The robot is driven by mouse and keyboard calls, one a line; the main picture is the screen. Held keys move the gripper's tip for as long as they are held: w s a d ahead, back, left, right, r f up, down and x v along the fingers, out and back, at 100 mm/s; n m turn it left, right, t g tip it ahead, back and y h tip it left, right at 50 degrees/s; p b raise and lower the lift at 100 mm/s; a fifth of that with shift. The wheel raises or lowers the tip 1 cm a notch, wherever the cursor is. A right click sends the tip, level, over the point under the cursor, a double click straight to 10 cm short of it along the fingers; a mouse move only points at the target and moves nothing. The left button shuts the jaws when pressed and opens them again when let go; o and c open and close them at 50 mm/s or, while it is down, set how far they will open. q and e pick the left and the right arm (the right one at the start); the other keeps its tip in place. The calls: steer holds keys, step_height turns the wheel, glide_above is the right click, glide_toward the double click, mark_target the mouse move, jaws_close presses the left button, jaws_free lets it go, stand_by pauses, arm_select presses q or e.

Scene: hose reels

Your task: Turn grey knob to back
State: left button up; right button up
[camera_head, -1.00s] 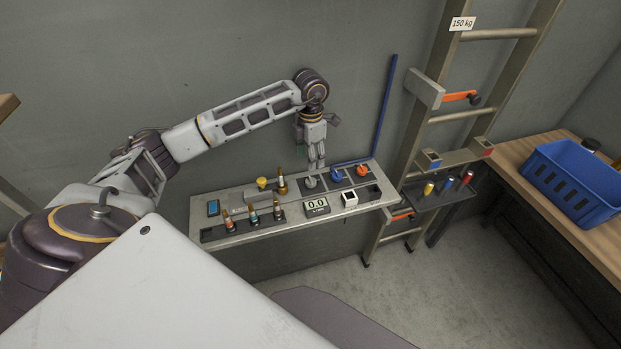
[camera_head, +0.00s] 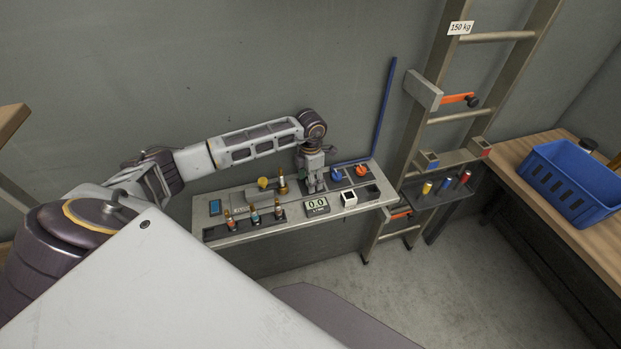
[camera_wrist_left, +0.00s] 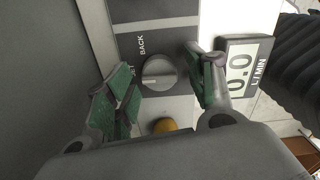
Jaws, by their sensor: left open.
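The grey knob (camera_wrist_left: 158,73) shows between my fingers in the left wrist view, on a dark plate with the label BACK (camera_wrist_left: 142,43) beside its upper left. A second label, partly hidden by a finger, ends in "ET". A pale mark on the knob points left, towards that second label. My left gripper (camera_wrist_left: 160,85) is open, with one green-padded finger on each side of the knob and visible gaps to it. In the head view my left gripper (camera_head: 315,189) reaches down over the panel (camera_head: 237,234) and hides the knob. My right gripper is out of view.
A flow display (camera_head: 316,204) reading 0.0 stands close to the right finger. Blue (camera_head: 336,174) and orange (camera_head: 361,170) knobs lie to the right, a brass fitting (camera_head: 283,182) to the left. A ladder (camera_head: 410,150) rises right of the panel.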

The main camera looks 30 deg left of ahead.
arm_select(q)
steer(key=c, duration=1)
steer(key=shift+c, duration=0.2)
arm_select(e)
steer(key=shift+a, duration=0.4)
